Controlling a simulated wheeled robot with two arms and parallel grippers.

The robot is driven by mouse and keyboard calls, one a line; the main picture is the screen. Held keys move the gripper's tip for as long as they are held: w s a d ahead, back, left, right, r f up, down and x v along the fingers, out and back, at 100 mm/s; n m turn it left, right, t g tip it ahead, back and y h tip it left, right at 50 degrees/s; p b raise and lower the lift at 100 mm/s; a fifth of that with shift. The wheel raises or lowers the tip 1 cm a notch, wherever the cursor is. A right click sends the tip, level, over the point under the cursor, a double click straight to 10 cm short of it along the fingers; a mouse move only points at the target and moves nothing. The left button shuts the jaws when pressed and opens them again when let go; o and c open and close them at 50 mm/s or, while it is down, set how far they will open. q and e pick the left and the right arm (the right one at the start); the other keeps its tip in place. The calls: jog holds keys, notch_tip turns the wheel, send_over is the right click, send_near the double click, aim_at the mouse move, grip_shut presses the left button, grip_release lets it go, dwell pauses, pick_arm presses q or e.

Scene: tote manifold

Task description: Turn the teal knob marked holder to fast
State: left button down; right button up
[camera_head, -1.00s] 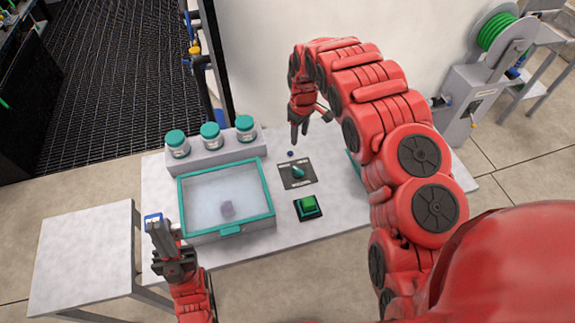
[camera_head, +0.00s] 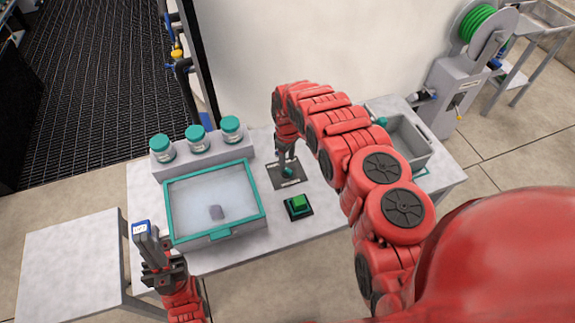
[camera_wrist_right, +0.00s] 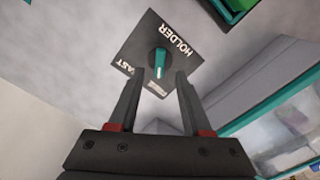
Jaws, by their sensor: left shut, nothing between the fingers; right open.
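The teal knob (camera_head: 288,171) stands on a dark square plate (camera_head: 277,182) on the table, between the clear teal-rimmed box and my right arm. In the right wrist view the knob (camera_wrist_right: 160,62) has a pale pointer line, and its plate (camera_wrist_right: 150,35) reads "HOLDER" and, partly hidden, what looks like "FAST". My right gripper (camera_head: 286,153) is just above the knob; in the right wrist view its open fingers (camera_wrist_right: 155,75) lie to either side of the knob. I cannot tell whether they touch it.
A green button (camera_head: 298,204) sits in front of the knob plate. Several teal-lidded jars stand on a grey rack (camera_head: 200,155) behind. A grey bin (camera_head: 408,140) is at the right.

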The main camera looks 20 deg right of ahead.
aim_at(288, 170)
jog(key=shift+f+b, duration=0.35)
jog(key=shift+f, duration=2)
jog(key=shift+c, duration=0.3)
grip_shut()
